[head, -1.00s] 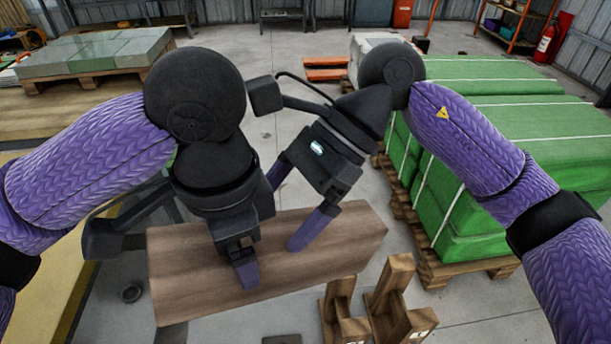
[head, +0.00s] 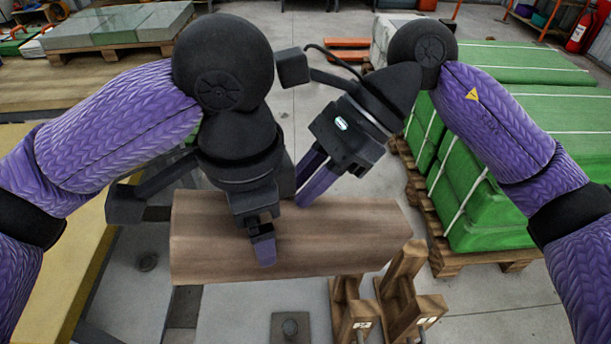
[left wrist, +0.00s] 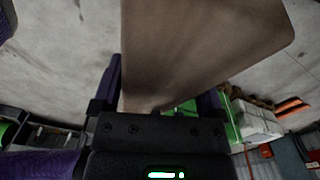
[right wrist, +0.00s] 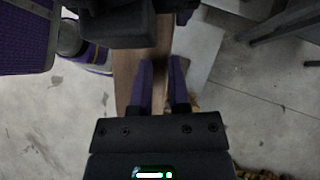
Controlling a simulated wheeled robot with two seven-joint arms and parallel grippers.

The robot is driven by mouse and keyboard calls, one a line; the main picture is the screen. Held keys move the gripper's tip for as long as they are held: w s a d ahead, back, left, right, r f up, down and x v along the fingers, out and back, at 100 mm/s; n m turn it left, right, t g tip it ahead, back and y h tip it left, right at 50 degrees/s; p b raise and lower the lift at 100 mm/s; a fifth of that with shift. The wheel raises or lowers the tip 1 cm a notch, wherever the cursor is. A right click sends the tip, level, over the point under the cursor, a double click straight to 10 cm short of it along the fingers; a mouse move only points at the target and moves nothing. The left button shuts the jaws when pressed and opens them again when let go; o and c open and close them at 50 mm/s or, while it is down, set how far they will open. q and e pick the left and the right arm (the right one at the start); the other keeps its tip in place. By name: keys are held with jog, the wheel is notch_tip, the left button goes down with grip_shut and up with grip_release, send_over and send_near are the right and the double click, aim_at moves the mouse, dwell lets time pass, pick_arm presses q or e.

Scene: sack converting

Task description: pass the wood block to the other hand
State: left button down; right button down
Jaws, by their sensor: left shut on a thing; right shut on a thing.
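The wood block (head: 340,240) is a long brown bar, held level across the middle of the head view. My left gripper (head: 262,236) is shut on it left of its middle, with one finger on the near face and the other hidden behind. In the left wrist view the block (left wrist: 200,45) rises from between the left fingers (left wrist: 160,105). My right gripper (head: 302,190) is shut on the block's far upper edge, just right of the left gripper. In the right wrist view its fingers (right wrist: 161,70) are close together against the block (right wrist: 128,75).
Wooden stands (head: 405,270) stand just below the block's right end. Green wrapped stacks (head: 480,190) on a pallet (head: 450,258) are at the right. Grey slabs (head: 115,45) on a pallet lie at the back left.

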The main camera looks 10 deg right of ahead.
jog(key=shift+s+a+g, duration=0.25)
jog(key=shift+s+g, duration=0.05)
jog(key=shift+s, duration=0.15)
dwell(0.3)
grip_release()
jog(key=shift+w+d, duration=0.1)
jog(key=shift+w, duration=0.1)
jog(key=shift+w+d+r, duration=0.1)
jog(key=shift+d+r, duration=0.1)
jog(key=shift+r, duration=0.05)
jog(key=v, duration=1.1)
jog(key=shift+d+r, duration=0.2)
jog(key=shift+d, duration=0.05)
